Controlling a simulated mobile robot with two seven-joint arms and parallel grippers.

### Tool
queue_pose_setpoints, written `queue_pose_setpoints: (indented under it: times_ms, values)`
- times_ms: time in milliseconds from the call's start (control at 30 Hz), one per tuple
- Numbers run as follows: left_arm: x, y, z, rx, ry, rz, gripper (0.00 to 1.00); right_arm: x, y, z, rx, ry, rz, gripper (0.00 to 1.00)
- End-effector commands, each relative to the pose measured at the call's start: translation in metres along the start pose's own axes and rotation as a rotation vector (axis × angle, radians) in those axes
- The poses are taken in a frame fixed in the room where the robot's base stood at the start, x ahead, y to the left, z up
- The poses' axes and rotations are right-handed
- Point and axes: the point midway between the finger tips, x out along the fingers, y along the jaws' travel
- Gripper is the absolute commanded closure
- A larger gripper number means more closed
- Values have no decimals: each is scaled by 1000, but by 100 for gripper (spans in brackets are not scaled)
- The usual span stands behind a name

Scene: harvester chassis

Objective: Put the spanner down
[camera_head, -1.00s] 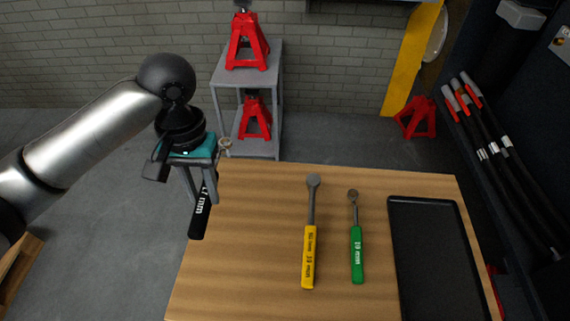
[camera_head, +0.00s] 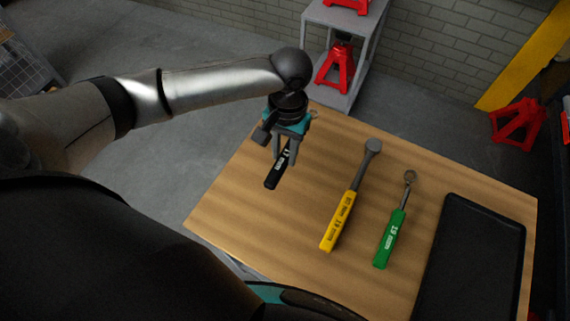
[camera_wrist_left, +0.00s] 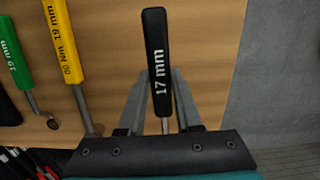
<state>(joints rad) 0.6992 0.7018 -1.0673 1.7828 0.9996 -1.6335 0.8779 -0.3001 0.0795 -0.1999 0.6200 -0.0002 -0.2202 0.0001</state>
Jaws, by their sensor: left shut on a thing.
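My left gripper (camera_head: 283,160) is shut on the spanner, a tool with a black handle (camera_head: 275,178) marked 17 mm. The gripper is over the left part of the wooden table (camera_head: 245,205), pointing down. In the left wrist view the black handle (camera_wrist_left: 156,55) stands out between and beyond the two fingers (camera_wrist_left: 159,85), with its thin metal shaft near the palm. I cannot tell whether the spanner touches the tabletop. My right gripper is not in view.
A yellow-handled 19 mm torque tool (camera_head: 342,220) and a green-handled 19 mm ratchet (camera_head: 390,240) lie to the right. A black tray (camera_head: 452,200) is at the table's right. Bare wood lies around the black handle. A grey shelf with red jacks (camera_head: 338,68) stands behind.

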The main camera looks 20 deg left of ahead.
Motion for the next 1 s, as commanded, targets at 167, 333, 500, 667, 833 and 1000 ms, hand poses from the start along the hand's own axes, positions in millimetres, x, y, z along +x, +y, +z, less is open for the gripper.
queue_pose_setpoints:
  times_ms: [167, 333, 500, 667, 833, 1000]
  values:
    - [12, 0, -1, 0, 0, 1, 100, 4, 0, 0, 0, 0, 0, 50]
    - [38, 0, -3, -1, -1, 0, 100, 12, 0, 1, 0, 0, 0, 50]
    - [49, 1, -5, 1, 1, 1, 100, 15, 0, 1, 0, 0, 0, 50]
    - [47, 0, -5, 1, 2, 1, 100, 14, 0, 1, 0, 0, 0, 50]
    - [50, 0, -5, 0, 1, 1, 64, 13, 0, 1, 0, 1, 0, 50]
    - [50, 0, -5, 0, 1, 1, 44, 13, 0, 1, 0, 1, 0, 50]
